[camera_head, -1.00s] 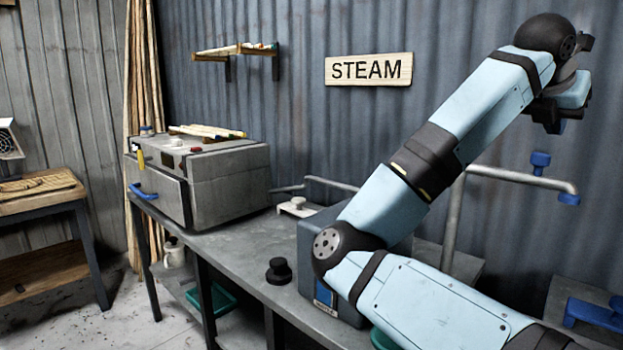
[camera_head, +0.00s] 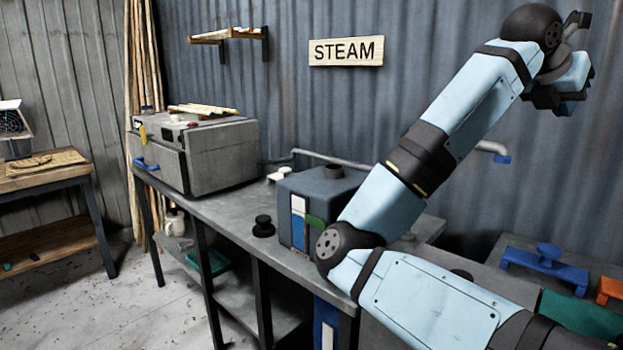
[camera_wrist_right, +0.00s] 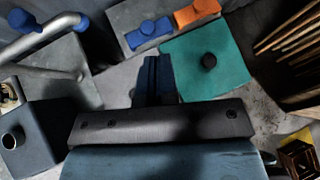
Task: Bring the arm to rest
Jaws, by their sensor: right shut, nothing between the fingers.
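My right arm reaches up from the lower right in the head view, its elbow low and its forearm slanting up to the right. My right gripper (camera_head: 568,106) is at the upper right, raised in front of the corrugated wall and partly hidden behind its own wrist. In the right wrist view the fingers of the right gripper (camera_wrist_right: 153,75) are together with nothing between them. The bench surface lies below, apart from the fingers. My left gripper is not in either view.
A grey steam box (camera_head: 200,157) stands on the metal bench, with a dark blue boiler box (camera_head: 318,195) nearer my arm. A pipe (camera_head: 350,162) runs behind. A blue fixture (camera_head: 545,262) and a green mat (camera_head: 580,315) lie at right. A STEAM sign (camera_head: 346,51) hangs on the wall.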

